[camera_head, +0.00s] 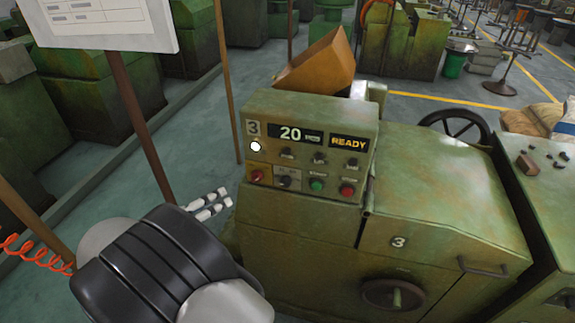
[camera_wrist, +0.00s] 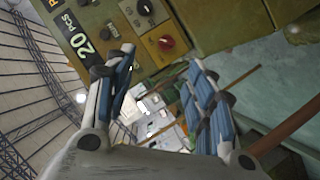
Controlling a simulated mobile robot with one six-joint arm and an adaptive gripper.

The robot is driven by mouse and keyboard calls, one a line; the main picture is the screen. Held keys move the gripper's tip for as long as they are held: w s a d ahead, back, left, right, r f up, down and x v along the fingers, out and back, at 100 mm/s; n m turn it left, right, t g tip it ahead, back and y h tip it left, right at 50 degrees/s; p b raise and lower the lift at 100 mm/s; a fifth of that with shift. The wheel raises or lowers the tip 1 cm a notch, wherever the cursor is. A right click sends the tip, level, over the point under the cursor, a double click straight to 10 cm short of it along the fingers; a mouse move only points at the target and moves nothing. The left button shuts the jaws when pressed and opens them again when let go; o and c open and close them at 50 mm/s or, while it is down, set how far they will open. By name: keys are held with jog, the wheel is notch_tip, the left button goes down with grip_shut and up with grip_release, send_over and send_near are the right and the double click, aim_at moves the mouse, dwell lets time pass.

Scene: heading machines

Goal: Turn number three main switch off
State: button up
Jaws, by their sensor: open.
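The machine marked 3 (camera_head: 455,195) has a tilted control panel (camera_head: 360,115) with a lit "20 pcs" and "READY" display. A red rotary switch (camera_head: 257,176) sits at the panel's lower left. It also shows in the wrist view as a red knob (camera_wrist: 166,43) on a yellowish plate; its exact setting is hard to tell. A black selector (camera_head: 286,182) on a grey plate is beside it. My gripper (camera_head: 222,200) is open and empty, left of and below the red switch, apart from the panel. In the wrist view its two fingers (camera_wrist: 160,80) are spread.
A white lamp (camera_head: 255,147) glows below the "3" label. A green button (camera_head: 316,184) and a red button (camera_head: 347,190) are right of the selector. A handwheel (camera_head: 393,294) is on the machine's front. A post (camera_head: 140,125) with a board stands at left.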

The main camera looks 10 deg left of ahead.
jog(key=a+f, duration=0.1)
jog(key=b, duration=0.1)
send_near(254, 180)
jog(key=shift+t, duration=0.3)
jog(key=x, duration=0.8)
jog(key=shift+f, duration=0.3)
jog(key=shift+c, duration=0.6)
jog(key=shift+b, duration=0.3)
jog(key=c, duration=0.9)
